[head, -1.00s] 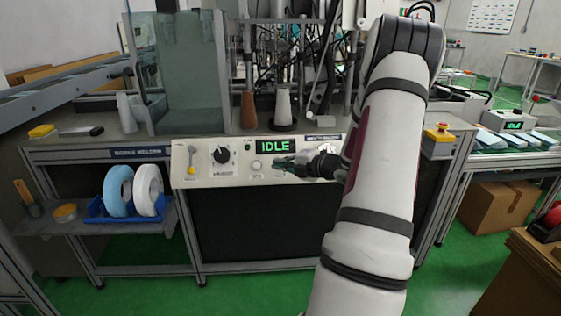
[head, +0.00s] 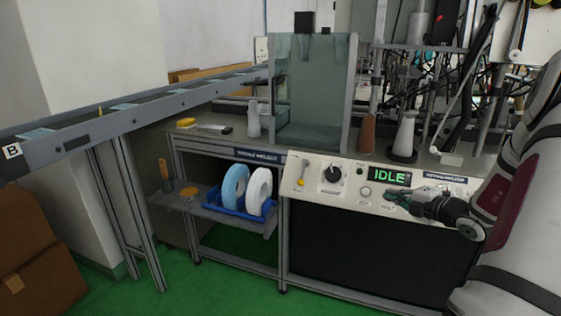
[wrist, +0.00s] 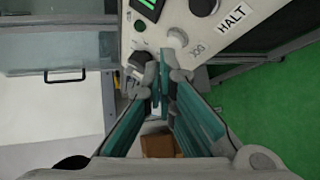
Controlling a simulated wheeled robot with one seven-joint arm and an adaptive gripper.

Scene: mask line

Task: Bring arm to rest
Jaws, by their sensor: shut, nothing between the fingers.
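My gripper (head: 393,196) is at the front of the control panel (head: 316,190), just below the green IDLE display (head: 389,177). My arm (head: 510,200) reaches in from the right edge of the head view. In the wrist view my gripper (wrist: 160,84) has its teal fingers closed together with nothing between them. The fingertips are close to the panel face, beside a pale round knob (wrist: 177,38) and the HALT label (wrist: 232,18). I cannot tell whether they touch the panel.
A blue rack (head: 232,208) with two rolls stands on the lower shelf. A conveyor (head: 130,115) runs along the left. A clear guard box (head: 312,95) and cones (head: 404,137) stand behind the panel. Green floor (head: 215,290) is open in front.

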